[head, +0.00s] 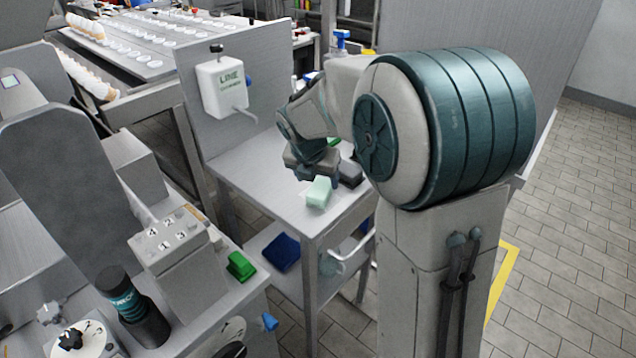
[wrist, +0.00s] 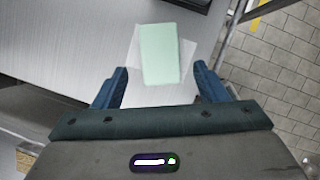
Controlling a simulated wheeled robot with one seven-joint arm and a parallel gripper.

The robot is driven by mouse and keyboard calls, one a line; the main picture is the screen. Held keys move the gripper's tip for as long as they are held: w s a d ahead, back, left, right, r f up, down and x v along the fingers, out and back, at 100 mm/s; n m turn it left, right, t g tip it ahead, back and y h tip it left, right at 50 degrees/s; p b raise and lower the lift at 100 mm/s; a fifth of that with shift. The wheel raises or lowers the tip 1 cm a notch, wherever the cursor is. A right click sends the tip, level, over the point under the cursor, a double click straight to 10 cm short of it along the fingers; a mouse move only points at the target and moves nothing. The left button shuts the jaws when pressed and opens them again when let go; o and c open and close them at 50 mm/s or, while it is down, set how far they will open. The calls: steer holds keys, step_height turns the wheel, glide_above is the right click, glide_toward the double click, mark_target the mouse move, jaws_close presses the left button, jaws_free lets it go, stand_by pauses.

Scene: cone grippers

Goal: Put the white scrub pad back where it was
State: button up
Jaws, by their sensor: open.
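A pale mint-white pad (head: 318,192), the closest match to the white scrub pad, lies near the front edge of the grey metal table (head: 262,188). It also shows in the wrist view (wrist: 160,52), lying on a whitish square (wrist: 188,88) near the table's edge. My gripper (wrist: 160,72) is open, its two blue fingers apart on either side of the pad's near end in that view.
A dark grey object (head: 350,174) sits close to the right of my gripper. A white LIME dispenser (head: 222,88) hangs on the panel behind. A blue pad (head: 281,252) lies on the lower shelf. A green pad (head: 240,266) lies on the left counter. The table's left part is clear.

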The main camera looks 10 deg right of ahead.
steer(key=p+v, duration=0.1)
steer(key=v, duration=0.6)
steer(key=s+d+f+m+g+y, duration=0.1)
steer(key=s+f+m, duration=0.1)
steer(key=s+m, duration=0.9)
steer(key=s+d+f+m+g+y, duration=0.1)
steer(key=s+f+m, duration=0.1)
steer(key=s+m, duration=0.9)
steer(key=m, duration=0.7)
steer(key=shift+s+d+m+y, duration=0.2)
steer(key=shift+s+m+y, duration=0.1)
steer(key=shift+s+m, duration=0.1)
steer(key=shift+r, duration=0.15)
